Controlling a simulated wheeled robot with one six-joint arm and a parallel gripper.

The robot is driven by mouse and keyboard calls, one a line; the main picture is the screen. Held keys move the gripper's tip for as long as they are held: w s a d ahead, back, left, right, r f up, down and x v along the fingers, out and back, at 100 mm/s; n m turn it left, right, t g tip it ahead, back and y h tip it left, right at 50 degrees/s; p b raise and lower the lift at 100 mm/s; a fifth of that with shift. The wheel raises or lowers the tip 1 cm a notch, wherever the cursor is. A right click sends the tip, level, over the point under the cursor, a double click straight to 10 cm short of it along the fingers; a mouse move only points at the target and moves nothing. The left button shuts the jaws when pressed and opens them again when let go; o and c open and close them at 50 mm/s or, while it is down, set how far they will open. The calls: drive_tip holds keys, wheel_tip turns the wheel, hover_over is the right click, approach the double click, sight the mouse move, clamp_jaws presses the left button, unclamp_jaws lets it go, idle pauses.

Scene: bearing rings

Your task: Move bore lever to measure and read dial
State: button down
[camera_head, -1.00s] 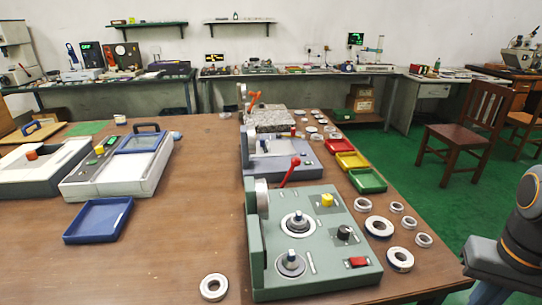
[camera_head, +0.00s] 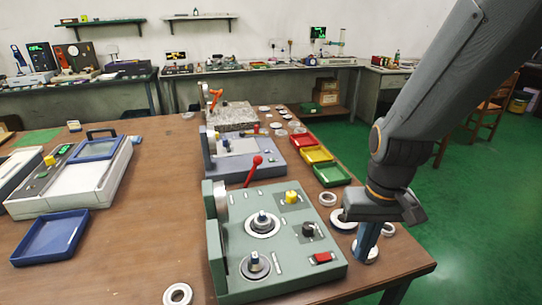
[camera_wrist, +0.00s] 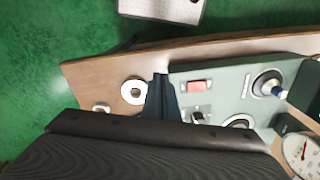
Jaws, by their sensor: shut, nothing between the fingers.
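The green measuring fixture (camera_head: 290,262) stands on the table in front, with several knobs and two raised round posts. A lever with a red ball (camera_head: 257,160) rises, tilted, at its back edge; I cannot tell for certain that it is the bore lever. The fixture's dial (camera_head: 221,201) is edge-on in the head view. A white dial face with a red needle (camera_wrist: 303,153) is cut off at the wrist view's right edge. My gripper (camera_head: 365,256) is shut and empty, pointing down right of the fixture, among the rings. It also shows in the wrist view (camera_wrist: 160,80).
Metal rings (camera_head: 343,218) lie right of the fixture, partly behind my gripper; one ring (camera_head: 177,295) lies at the front left. Behind stand a grey-blue fixture (camera_head: 262,166) and red, yellow and green trays (camera_head: 331,174). A blue tray (camera_head: 50,238) lies left. Bare wood separates them.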

drive_tip(key=w+a+r+n+t+y+p, duration=0.1)
drive_tip(key=w+a+r+y, duration=0.1)
drive_tip(key=w, duration=0.7)
drive_tip(key=w+a+r+n+t+y+p, duration=0.1)
drive_tip(key=w+a+r+y, duration=0.1)
drive_tip(key=w+a+r, duration=0.3)
drive_tip(key=w+a+r+n+t+y+p, duration=0.1)
drive_tip(key=w+r, duration=0.4)
drive_tip(key=w, duration=0.8)
drive_tip(key=shift+a+t+y, duration=0.3)
drive_tip(key=shift+a+y, duration=0.4)
drive_tip(key=shift+a, duration=0.45)
drive_tip(key=shift+w+a+p, duration=0.1)
drive_tip(key=shift+w+p, duration=0.05)
drive_tip(key=shift+p, duration=0.15)
drive_tip(key=w+a+f+p, duration=0.2)
drive_tip(key=a+f+p, duration=0.2)
drive_tip(key=a+f, duration=0.3)
drive_tip(key=shift+w+a+f+p, duration=0.2)
drive_tip(key=shift+w+a+p, duration=0.15)
drive_tip(key=shift+a, duration=0.7)
